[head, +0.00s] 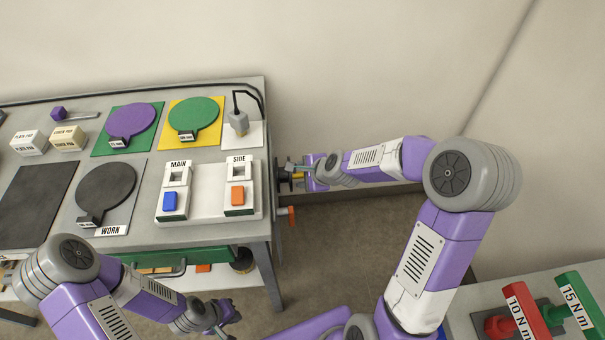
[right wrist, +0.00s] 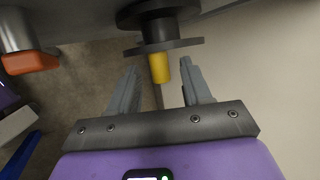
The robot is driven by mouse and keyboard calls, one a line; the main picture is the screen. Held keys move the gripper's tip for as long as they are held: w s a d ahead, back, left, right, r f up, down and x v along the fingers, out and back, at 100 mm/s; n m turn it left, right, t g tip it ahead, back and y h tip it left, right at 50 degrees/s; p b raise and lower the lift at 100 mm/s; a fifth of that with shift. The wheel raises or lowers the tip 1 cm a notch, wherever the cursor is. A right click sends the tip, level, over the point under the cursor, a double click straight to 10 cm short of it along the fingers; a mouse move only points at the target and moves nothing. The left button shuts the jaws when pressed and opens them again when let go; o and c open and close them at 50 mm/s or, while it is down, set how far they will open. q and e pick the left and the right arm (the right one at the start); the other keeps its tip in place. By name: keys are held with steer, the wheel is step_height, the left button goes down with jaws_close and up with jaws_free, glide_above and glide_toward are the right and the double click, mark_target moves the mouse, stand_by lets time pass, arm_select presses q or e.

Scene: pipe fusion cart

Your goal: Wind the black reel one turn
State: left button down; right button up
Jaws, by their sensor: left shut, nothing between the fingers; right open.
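The black reel (head: 284,176) is mounted on the right side of the cart (head: 150,235), partly hidden by my right gripper (head: 298,170) in the head view. In the right wrist view the reel (right wrist: 160,28) has dark flanges, and a yellow handle (right wrist: 160,70) sticks out from it towards my right gripper. That gripper is open, its two grey fingers on either side of the handle's end. I see no contact between fingers and handle. My left gripper (head: 222,322) is shut and empty, low in front of the cart, far from the reel.
An orange lever (head: 285,216) on a grey cylinder sits on the cart's side near the reel; its orange part (right wrist: 30,63) shows at left in the wrist view. MAIN and SIDE switches (head: 208,192) and coloured paddles are on top. Red and green torque tools (head: 525,312) stand at lower right.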

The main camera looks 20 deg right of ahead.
steer(key=v, duration=0.7)
steer(key=shift+s+r+p, duration=0.15)
steer(key=shift+p, duration=0.2)
steer(key=shift+d, duration=0.1)
